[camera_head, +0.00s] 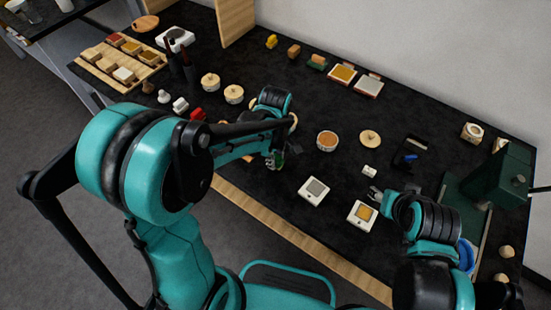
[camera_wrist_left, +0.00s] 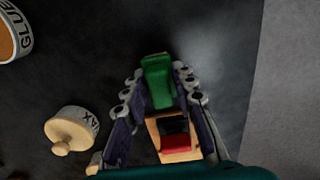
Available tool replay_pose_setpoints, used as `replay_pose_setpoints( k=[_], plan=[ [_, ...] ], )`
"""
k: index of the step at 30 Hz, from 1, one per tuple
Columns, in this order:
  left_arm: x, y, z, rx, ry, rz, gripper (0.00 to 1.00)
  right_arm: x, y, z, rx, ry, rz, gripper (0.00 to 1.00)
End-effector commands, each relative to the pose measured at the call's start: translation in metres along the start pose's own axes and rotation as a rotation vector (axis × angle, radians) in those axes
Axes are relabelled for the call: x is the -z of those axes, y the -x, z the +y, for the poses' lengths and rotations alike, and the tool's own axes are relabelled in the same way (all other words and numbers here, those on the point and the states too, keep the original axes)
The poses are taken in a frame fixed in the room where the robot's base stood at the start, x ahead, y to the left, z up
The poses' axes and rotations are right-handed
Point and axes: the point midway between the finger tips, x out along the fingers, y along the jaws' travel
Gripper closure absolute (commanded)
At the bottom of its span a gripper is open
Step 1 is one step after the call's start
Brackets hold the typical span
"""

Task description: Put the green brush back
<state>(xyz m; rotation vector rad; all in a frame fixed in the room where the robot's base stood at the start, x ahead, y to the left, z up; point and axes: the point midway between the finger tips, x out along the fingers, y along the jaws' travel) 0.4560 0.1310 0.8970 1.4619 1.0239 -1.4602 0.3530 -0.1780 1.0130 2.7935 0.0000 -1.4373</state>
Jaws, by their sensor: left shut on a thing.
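A wooden block with a red top (camera_wrist_left: 175,138) lies close below the brush. A WAX jar (camera_wrist_left: 72,128) and a GLUE jar (camera_wrist_left: 12,38) stand left of it. In the head view, a wooden rack (camera_head: 100,70) is far left and a green press (camera_head: 498,180) right.

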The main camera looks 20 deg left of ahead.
Motion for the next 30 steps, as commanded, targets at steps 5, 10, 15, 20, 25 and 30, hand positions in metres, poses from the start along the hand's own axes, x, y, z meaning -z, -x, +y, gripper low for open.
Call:
replay_pose_setpoints(
  k=[5,10,15,20,25,30],
  plan=[
    [0.0,-0.003,0.0,0.0,0.0,0.0,1.0,-0.002,-0.002,0.0,0.0,0.0,0.0,0.53],
    [0.0,-0.003,0.0,0.0,0.0,0.0,0.53,-0.001,-0.002,0.0,0.0,0.0,0.0,0.53],
    [0.0,-0.002,0.0,0.0,0.0,0.0,0.53,-0.001,-0.002,0.0,0.0,0.0,0.0,0.53],
    [0.0,0.003,0.0,0.0,0.0,0.0,0.53,0.002,0.002,0.0,0.0,0.0,0.0,0.53],
    [0.0,0.033,-0.001,0.0,0.0,0.0,0.53,0.009,0.012,0.0,0.0,0.0,0.0,0.53],
    [0.0,0.073,-0.001,0.0,0.0,0.0,0.53,0.017,0.024,0.0,0.0,0.0,0.0,0.53]
  ],
)
